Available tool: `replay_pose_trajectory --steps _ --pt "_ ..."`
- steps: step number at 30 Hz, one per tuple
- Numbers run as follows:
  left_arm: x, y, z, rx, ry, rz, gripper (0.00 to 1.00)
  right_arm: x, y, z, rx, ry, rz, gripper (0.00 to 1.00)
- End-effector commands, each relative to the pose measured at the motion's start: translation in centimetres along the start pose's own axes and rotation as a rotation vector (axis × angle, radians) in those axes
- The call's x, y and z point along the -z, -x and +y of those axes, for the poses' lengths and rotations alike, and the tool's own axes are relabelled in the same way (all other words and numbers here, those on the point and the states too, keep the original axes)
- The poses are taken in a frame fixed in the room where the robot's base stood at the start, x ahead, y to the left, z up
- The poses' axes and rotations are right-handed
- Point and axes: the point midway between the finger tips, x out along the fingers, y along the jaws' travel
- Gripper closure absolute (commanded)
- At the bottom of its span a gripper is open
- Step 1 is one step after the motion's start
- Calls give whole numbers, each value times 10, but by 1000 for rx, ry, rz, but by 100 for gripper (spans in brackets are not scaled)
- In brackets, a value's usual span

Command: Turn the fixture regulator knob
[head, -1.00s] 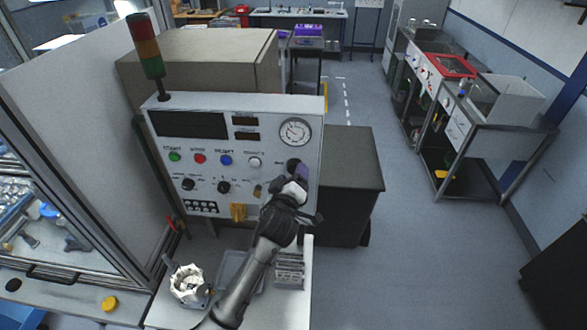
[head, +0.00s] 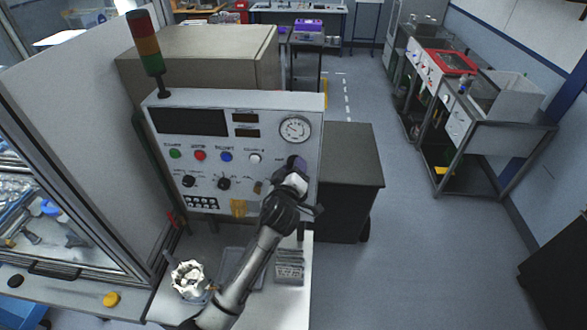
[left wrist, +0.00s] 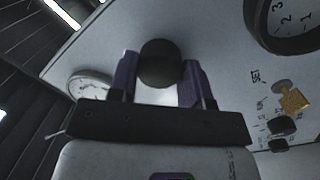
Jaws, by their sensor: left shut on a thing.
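The regulator knob is a round black knob (left wrist: 160,62) on the front of the white control panel (head: 215,165), below the pressure gauge (head: 295,129). My left gripper (head: 295,171), with purple fingers, is at the panel's right side and largely covers the knob in the head view. In the left wrist view, the fingers of my left gripper (left wrist: 160,70) lie on either side of the knob and are shut on it. The gauge also shows in the left wrist view (left wrist: 90,84). My right gripper is not in view.
The panel also carries coloured buttons (head: 200,155), two black selector knobs (head: 223,183) and a yellow tag (head: 238,207). Below stand a white machined part (head: 188,279) and a grey tray (head: 245,262). A dark cabinet (head: 350,185) is right of the panel.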

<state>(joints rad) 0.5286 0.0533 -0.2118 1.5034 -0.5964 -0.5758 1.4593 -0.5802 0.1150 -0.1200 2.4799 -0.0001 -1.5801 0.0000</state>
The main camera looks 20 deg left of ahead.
Motion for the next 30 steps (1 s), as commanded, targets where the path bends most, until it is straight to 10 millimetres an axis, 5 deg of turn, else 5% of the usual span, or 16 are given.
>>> replay_pose_trajectory --steps 5,14,30 --pt "0 0 0 0 0 0 79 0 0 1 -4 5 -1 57" --pt "0 0 0 4 -55 -5 79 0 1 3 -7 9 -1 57" --pt "1 0 2 39 -510 -40 79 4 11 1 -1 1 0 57"
